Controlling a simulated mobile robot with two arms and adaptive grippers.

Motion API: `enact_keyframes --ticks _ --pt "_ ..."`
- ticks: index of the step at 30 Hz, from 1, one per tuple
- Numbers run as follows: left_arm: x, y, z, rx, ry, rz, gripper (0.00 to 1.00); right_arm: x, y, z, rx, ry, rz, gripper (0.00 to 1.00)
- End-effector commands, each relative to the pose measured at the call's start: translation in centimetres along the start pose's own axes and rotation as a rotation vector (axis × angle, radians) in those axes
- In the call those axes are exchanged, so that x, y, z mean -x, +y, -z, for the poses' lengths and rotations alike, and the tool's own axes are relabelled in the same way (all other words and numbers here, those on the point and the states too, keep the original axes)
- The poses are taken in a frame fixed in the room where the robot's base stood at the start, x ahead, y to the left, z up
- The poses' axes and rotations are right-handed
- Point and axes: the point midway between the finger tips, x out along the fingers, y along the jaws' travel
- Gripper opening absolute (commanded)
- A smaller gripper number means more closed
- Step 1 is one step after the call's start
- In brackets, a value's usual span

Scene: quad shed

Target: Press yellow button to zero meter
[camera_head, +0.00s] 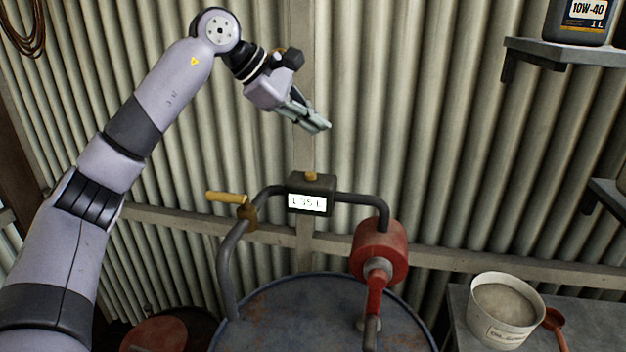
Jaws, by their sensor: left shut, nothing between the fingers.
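The yellow button (311,176) sits on top of the dark meter box (325,184). The meter's white display (307,202) faces me and seems to read 1.35 L, though the digits are small. The meter is set in a dark pipe above a blue drum (290,305). My left gripper (322,127) is shut and empty. It appears above the button in the picture, apart from it, with its fingers pointing down and to the right. My right gripper is not in view.
A red pump body (380,248) with a crank hangs right of the meter. A yellow-handled valve (230,198) is on the left. A white tub (505,308) and red scoop (554,322) are on a bench. Corrugated wall (420,120) stands behind; an oil bottle (578,20) sits on a shelf.

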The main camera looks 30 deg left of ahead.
Motion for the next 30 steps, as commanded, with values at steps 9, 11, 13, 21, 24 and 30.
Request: enact_keyframes --ticks 9,11,13,21,24,30 --pt "-3.6 -2.6 2.7 0.001 0.0 -0.002 0.0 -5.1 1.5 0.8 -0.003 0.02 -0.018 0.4" --pt "-4.0 -2.9 3.0 0.002 0.0 -0.001 0.0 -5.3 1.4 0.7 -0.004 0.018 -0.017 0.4" --pt "-4.5 -3.2 3.3 0.001 0.0 -0.001 0.0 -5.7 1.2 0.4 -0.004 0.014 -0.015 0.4" --pt "-4.8 -3.5 3.5 0.001 0.0 -0.002 0.0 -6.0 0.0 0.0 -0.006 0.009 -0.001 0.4" --pt "-4.8 -3.5 3.5 0.001 0.0 -0.002 0.0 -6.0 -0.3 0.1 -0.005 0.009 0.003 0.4" --pt "-4.8 -3.5 3.5 0.001 0.0 -0.002 0.0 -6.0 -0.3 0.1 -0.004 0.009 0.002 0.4"
